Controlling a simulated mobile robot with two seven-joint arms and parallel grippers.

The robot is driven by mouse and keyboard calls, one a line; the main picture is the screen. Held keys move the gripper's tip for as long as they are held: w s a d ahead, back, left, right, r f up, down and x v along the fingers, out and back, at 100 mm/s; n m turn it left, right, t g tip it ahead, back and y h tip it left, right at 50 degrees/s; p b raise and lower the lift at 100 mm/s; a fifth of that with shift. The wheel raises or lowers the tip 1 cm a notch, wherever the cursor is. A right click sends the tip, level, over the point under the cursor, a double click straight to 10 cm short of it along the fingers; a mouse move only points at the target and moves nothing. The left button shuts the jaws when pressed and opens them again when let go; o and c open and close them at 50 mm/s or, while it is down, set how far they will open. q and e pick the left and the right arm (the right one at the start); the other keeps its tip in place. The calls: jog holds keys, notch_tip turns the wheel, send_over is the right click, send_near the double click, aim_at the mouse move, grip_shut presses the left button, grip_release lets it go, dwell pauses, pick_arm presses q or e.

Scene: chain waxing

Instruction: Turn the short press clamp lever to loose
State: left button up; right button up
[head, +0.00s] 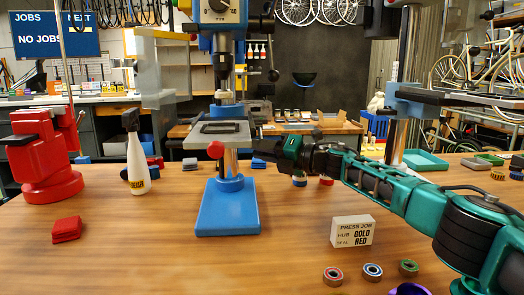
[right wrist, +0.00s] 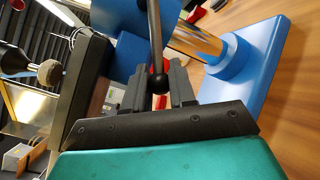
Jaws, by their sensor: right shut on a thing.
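A blue drill press (head: 228,205) stands on the wooden table with a grey work table on its column. My right gripper (head: 258,151) reaches in from the right beside that column. In the right wrist view, a dark lever with a black ball end (right wrist: 158,82) runs between the two fingers of my right gripper (right wrist: 160,72). The gripper is shut on this lever near its ball. In the head view the lever is hard to make out behind the gripper. A red knob (head: 216,149) sits at the front of the press's work table. My left gripper is not in view.
The table front left of the blue base is clear.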

grip_shut()
jog(key=shift+r+p, duration=0.25)
jog(key=shift+p, duration=0.2)
jog(key=p, duration=0.2)
jog(key=r+p, duration=0.1)
jog(key=p, duration=0.1)
jog(key=shift+s+r+m+g+h, duration=0.2)
jog(key=shift+m+g+h, duration=0.1)
jog(key=shift+m, duration=0.1)
jog(key=shift+s+r+m+p, duration=0.1)
jog(key=shift+r+m+p, duration=0.25)
jog(key=shift+p, duration=0.85)
jog(key=shift+s+r+m+g+h+p, duration=0.1)
jog(key=shift+r+m+g+h+p, duration=0.25)
jog(key=shift+p, duration=0.85)
jog(key=shift+r+m+g+h+p, duration=0.1)
jog(key=shift+m+g+h+p, duration=0.15)
jog(key=shift+m+p, duration=0.35)
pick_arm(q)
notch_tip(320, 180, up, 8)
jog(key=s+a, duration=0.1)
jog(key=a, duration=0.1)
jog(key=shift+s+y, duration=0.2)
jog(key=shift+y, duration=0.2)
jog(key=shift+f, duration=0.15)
